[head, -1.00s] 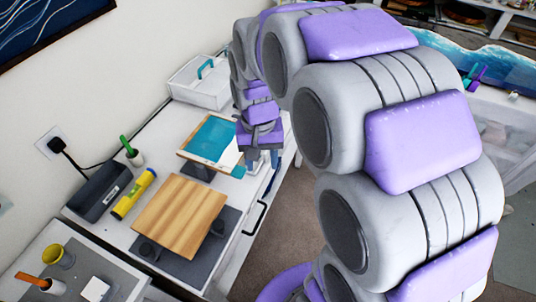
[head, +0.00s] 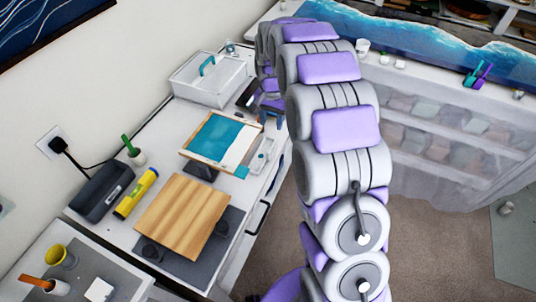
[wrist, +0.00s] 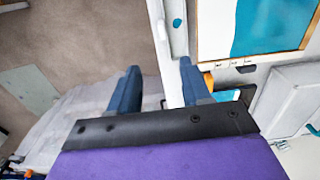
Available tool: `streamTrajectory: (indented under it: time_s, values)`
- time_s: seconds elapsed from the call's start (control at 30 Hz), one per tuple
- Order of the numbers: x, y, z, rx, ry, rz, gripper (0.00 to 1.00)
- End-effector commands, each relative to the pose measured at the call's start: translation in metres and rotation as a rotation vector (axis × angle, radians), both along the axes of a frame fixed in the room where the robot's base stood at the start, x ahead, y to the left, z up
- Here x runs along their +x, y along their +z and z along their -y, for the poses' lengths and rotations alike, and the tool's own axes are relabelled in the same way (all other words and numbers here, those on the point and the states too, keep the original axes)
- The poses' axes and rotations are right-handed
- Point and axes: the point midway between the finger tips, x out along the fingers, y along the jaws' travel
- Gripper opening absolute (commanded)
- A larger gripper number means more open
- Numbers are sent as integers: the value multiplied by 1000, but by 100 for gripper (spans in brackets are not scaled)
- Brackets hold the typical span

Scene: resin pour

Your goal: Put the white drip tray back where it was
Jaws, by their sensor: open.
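A narrow whitish tray (head: 262,155), which looks like the white drip tray, lies at the table's right edge, just right of the framed teal-and-white panel (head: 213,138). In the wrist view a pale strip with a teal spot (wrist: 177,40) beside the panel appears to be the same tray. My gripper (head: 271,117) is behind the tray in the head view, partly hidden by my arm. In the wrist view my gripper (wrist: 160,80) is open, its two blue fingers apart, with nothing held between them.
A white bin (head: 203,88) with a teal handle stands at the back. A wooden board (head: 182,216), a yellow level (head: 135,194) and a dark speaker-like box (head: 101,190) are nearer. Open floor lies right of the table.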

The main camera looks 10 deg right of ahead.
Motion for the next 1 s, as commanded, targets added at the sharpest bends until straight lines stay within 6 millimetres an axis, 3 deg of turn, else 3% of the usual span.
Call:
streamTrajectory:
  time_s: [0.17,0.6,1.0]
  values:
    - [-1,-19,0,0,0,-6,48]
    - [-1,-104,-1,1,1,-5,48]
    - [0,-140,-5,0,1,-5,48]
